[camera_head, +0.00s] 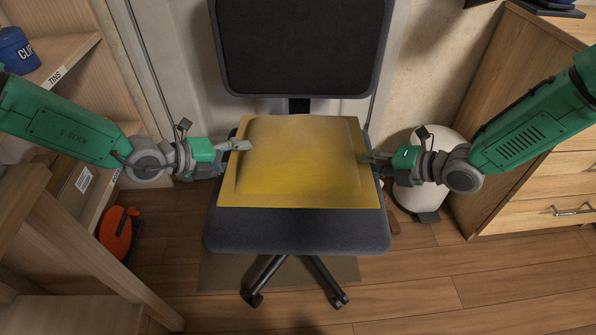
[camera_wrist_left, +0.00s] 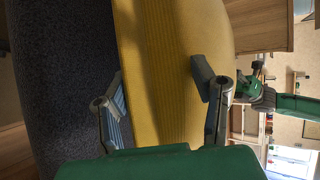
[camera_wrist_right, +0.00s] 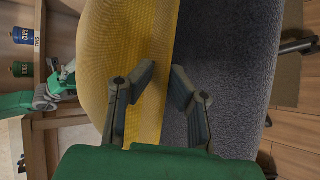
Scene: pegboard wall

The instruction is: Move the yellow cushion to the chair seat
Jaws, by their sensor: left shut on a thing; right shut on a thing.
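The yellow cushion (camera_head: 300,165) lies flat over the back and middle of the dark chair seat (camera_head: 297,232). The seat's front strip shows bare. I cannot tell whether the cushion rests fully on it. My left gripper (camera_head: 238,147) is shut on the cushion's left side, one finger over its top. My right gripper (camera_head: 370,158) is shut on the cushion's right edge, its fingertips partly hidden. In the left wrist view the cushion (camera_wrist_left: 160,50) passes between the fingers, beside the seat (camera_wrist_left: 60,80). In the right wrist view the cushion (camera_wrist_right: 125,40) borders the seat (camera_wrist_right: 225,60).
The chair backrest (camera_head: 302,45) stands behind the cushion. A wooden shelf (camera_head: 60,60) with a blue tin (camera_head: 17,50) is at left, above an orange object (camera_head: 116,235). A white round object (camera_head: 425,200) and a drawer cabinet (camera_head: 535,140) stand at right. Floor in front is clear.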

